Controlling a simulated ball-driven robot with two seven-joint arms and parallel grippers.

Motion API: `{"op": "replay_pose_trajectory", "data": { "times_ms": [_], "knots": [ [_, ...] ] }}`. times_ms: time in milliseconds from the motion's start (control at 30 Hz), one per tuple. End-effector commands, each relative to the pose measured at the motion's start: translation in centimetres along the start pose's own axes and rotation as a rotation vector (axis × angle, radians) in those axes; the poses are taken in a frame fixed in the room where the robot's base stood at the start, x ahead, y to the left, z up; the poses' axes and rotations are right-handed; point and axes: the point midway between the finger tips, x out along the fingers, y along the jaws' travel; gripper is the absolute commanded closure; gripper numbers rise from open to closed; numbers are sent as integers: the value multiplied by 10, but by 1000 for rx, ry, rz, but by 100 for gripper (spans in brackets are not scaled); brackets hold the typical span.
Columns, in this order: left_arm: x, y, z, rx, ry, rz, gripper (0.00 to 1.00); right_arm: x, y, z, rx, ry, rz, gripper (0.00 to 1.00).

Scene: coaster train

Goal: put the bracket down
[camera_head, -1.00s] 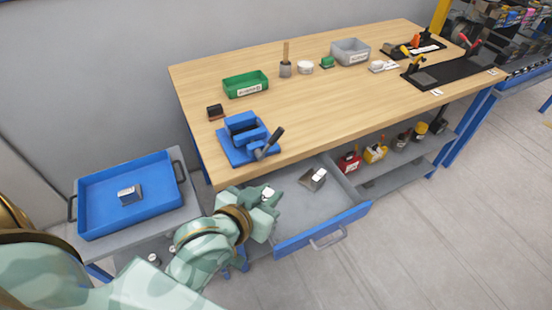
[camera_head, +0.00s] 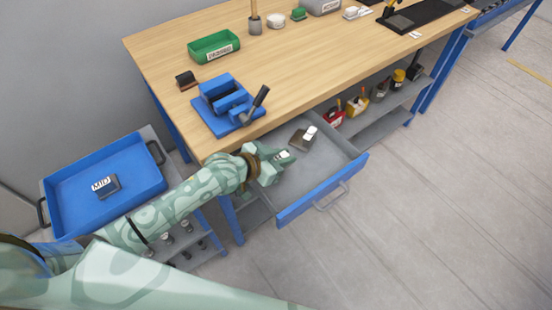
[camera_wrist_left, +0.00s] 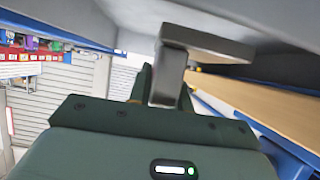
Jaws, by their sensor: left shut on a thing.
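My left gripper (camera_head: 281,157) is over the left side of the open drawer (camera_head: 325,172), below the bench's front edge. It is shut on a grey metal bracket, which shows in the left wrist view (camera_wrist_left: 168,75) as a stem with a flat plate at its end. In the head view the gripper mostly hides the held bracket; only a small pale patch shows at the fingertips. Another small angled metal part (camera_head: 302,140) lies in the drawer, to the right of and beyond the gripper. My right gripper is not in view.
A blue tray (camera_head: 62,212) at left holds a block labelled M10 (camera_head: 106,186). On the bench (camera_head: 290,85) stand a blue fixture with a dark lever (camera_head: 228,103) and a green bin (camera_head: 214,46). The drawer's blue front (camera_head: 325,190) stands out; its right part is clear.

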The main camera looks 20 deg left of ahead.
Motion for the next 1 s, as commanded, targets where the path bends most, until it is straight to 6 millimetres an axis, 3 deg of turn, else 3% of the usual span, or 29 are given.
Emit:
{"op": "replay_pose_trajectory", "data": {
  "times_ms": [33,100,267,500,600,967,1000],
  "knots": [
    [7,0,14,-2,-1,0,100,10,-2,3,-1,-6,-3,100],
    [12,0,22,0,1,0,100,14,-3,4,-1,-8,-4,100],
    [15,-4,28,2,4,-1,100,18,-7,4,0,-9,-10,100],
    [16,-43,31,2,2,-2,100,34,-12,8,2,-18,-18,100],
    [20,-40,40,0,2,-1,100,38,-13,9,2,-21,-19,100],
    [21,-40,41,2,3,-1,100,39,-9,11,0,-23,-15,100],
    [20,-40,42,2,1,-1,72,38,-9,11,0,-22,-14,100]
  ]
}}
